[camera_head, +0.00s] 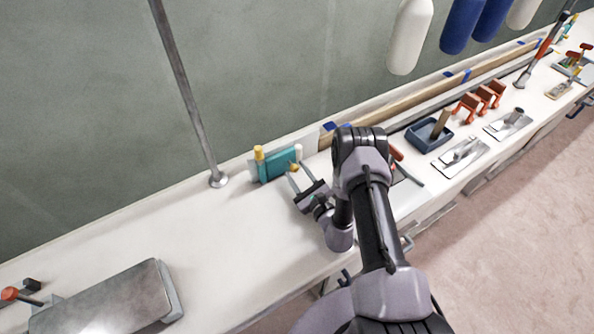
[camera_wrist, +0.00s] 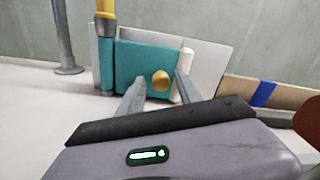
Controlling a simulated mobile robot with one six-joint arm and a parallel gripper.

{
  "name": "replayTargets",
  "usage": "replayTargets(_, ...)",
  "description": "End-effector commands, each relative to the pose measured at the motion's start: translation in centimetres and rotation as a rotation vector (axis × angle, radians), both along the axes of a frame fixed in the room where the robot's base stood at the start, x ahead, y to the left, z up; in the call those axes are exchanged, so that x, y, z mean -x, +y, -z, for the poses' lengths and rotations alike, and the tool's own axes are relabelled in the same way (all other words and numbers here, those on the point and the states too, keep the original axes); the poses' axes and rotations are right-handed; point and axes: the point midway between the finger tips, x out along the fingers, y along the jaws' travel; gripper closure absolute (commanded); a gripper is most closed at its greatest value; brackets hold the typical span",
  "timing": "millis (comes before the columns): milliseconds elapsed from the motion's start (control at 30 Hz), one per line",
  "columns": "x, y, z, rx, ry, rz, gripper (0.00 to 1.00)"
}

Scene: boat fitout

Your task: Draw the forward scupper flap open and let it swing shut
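The scupper flap is a teal panel (camera_head: 277,166) with a brass round knob (camera_head: 293,167), standing on the white bench against the back wall. In the wrist view the teal flap (camera_wrist: 130,66) fills the upper middle, with its knob (camera_wrist: 161,80) facing me. A yellow-topped post stands at its left edge and a white post at its right. The flap appears flat against its light backing plate (camera_wrist: 205,60). My gripper (camera_head: 300,181) is open in front of the flap. In the wrist view its two fingers (camera_wrist: 158,90) reach to either side of the knob, with no visible contact.
A grey metal pole (camera_head: 190,95) rises from the bench left of the flap. A long wooden strip with blue tape (camera_head: 400,104) runs along the wall to the right. A blue tray (camera_head: 428,135), trowels and orange clamps (camera_head: 480,98) lie further right.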

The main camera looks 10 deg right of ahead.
Motion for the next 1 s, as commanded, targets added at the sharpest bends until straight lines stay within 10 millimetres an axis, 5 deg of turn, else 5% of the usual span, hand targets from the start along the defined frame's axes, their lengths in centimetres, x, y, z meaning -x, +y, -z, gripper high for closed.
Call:
replayTargets(200, -0.01, 0.0, -0.01, 0.0, 0.0, 0.0, 1.0)
replayTargets(1000, -0.04, 0.0, -0.05, 0.001, -0.001, 0.0, 1.0)
